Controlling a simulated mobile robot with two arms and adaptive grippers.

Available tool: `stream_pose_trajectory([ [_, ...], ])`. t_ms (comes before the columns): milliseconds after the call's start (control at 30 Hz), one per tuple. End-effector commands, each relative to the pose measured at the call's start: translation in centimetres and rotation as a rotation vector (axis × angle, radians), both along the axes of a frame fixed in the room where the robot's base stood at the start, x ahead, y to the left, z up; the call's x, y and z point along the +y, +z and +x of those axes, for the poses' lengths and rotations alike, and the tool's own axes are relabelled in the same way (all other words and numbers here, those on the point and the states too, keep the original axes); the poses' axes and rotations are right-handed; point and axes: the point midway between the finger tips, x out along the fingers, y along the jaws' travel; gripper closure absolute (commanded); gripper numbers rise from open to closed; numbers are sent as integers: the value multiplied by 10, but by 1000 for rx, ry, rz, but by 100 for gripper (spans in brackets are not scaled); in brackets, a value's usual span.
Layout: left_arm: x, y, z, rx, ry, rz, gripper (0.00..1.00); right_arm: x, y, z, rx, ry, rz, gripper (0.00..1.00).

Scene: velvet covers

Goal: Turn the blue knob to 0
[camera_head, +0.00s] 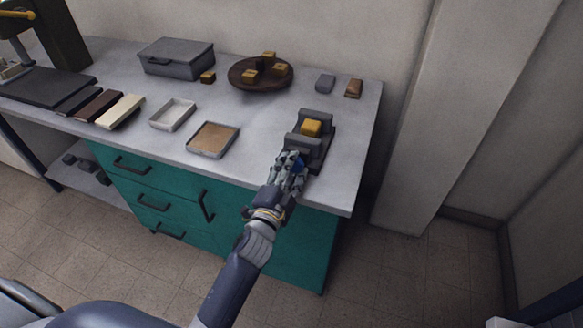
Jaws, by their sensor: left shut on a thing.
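The blue knob (301,161) shows as a small patch of blue between the fingers of my left gripper (292,161). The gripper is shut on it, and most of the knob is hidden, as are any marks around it. The knob is at the near side of a dark grey device (322,134) with a yellow block (311,127) in its middle, near the right end of the workbench. My right gripper is not in view.
The grey workbench top (235,110) has teal drawers (140,184) below. A round brown tray (238,82) with several yellow blocks, a grey box (176,58), a white tray (157,124) and a tan-filled tray (192,149) stand left of the device. A pillar (440,110) rises at right.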

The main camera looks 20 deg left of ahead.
Motion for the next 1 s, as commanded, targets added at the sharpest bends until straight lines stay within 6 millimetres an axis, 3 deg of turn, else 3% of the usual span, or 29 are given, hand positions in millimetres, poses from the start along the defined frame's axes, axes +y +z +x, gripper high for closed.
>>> stream_pose_trajectory([
  [567,0,-2,0,5,0,-34,85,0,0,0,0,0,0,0],
  [600,0,-2,0,5,0,-34,54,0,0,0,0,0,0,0],
  [667,0,-2,0,5,0,-34,41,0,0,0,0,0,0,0],
  [1000,0,-4,-1,8,0,-32,40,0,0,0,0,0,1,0],
])
